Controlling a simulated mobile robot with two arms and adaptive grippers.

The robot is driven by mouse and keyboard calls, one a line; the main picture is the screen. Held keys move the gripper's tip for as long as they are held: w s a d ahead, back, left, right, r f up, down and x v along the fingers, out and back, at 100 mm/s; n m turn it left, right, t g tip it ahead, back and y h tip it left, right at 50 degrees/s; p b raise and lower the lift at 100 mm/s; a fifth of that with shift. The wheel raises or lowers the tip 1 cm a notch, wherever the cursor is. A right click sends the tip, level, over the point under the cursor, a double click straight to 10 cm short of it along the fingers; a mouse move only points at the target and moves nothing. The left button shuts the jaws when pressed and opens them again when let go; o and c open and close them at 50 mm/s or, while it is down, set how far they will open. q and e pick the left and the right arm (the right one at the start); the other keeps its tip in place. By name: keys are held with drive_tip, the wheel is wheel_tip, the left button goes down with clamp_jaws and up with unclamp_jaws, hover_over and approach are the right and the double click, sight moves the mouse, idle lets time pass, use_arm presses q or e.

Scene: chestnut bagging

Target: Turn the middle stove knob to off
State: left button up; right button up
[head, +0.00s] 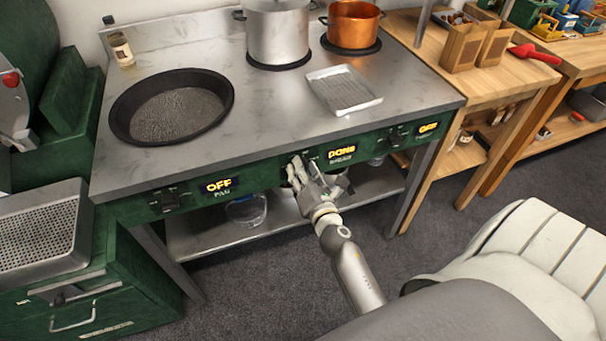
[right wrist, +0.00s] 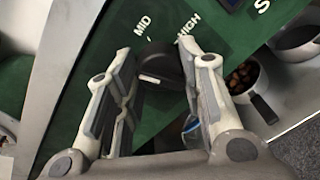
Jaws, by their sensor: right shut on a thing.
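The middle stove knob (right wrist: 160,68) is black with a short white mark and sits on the green front panel (right wrist: 225,35) between the printed words MID and HIGH. My right gripper (right wrist: 165,90) has a finger on each side of the knob and is shut on it. In the head view the right gripper (head: 298,172) is at the panel and hides most of the knob. The lit display (head: 342,152) beside it seems to read DONE. The left knob (head: 169,199) stands by a display reading OFF, and so does the right knob (head: 396,137). My left gripper is not in view.
On the stove top (head: 270,120) are a dark round pan (head: 172,104), a steel pot (head: 277,35), a copper pot (head: 352,25) and a metal tray (head: 344,88). A lower shelf (head: 200,240) lies under the panel. A wooden table (head: 415,35) stands to the right.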

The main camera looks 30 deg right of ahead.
drive_tip(key=n+b, duration=0.1)
drive_tip(key=n, duration=0.2)
drive_tip(key=shift+f+n, duration=0.15)
drive_tip(key=shift+n, duration=0.15)
drive_tip(key=n, duration=0.3)
drive_tip(key=shift+h, duration=0.3)
drive_tip(key=n, duration=0.3)
drive_tip(key=shift+n+p, duration=0.3)
drive_tip(key=shift+n, duration=0.1)
drive_tip(key=shift+n+t+h+p, duration=0.3)
drive_tip(key=shift+n+t+p, duration=0.15)
drive_tip(key=shift+n, duration=1.25)
drive_tip(key=shift+f, duration=0.1)
drive_tip(key=o, duration=1)
drive_tip(key=shift+o, duration=0.2)
drive_tip(key=shift+s, duration=0.1)
drive_tip(key=v, duration=1.2)
